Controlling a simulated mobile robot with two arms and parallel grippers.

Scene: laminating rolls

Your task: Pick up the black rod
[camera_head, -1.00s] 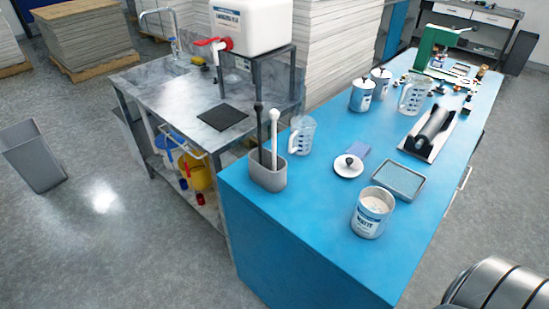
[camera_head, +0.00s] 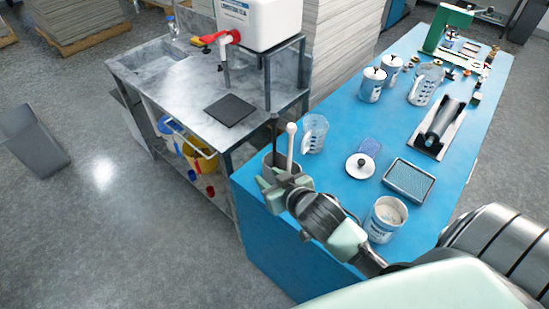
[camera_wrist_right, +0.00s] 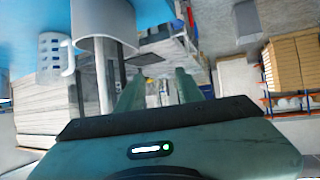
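The black rod (camera_head: 274,130) stands upright in the grey holder (camera_head: 268,160) at the near left corner of the blue table, beside the white rod (camera_head: 290,146). My right gripper (camera_head: 277,178) is in front of the holder and hides much of it and the rods' lower parts. In the right wrist view the right gripper (camera_wrist_right: 158,78) is open, its two fingers apart. There the holder (camera_wrist_right: 103,18) and the white rod (camera_wrist_right: 103,80) lie left of the fingers. My left gripper is not in view.
On the blue table (camera_head: 335,185) are a clear jug (camera_head: 314,134), a white lid (camera_head: 360,166), a grey tray (camera_head: 409,179) and an open tin (camera_head: 385,217) close to my right arm. A marble-topped sink bench (camera_head: 180,85) stands left.

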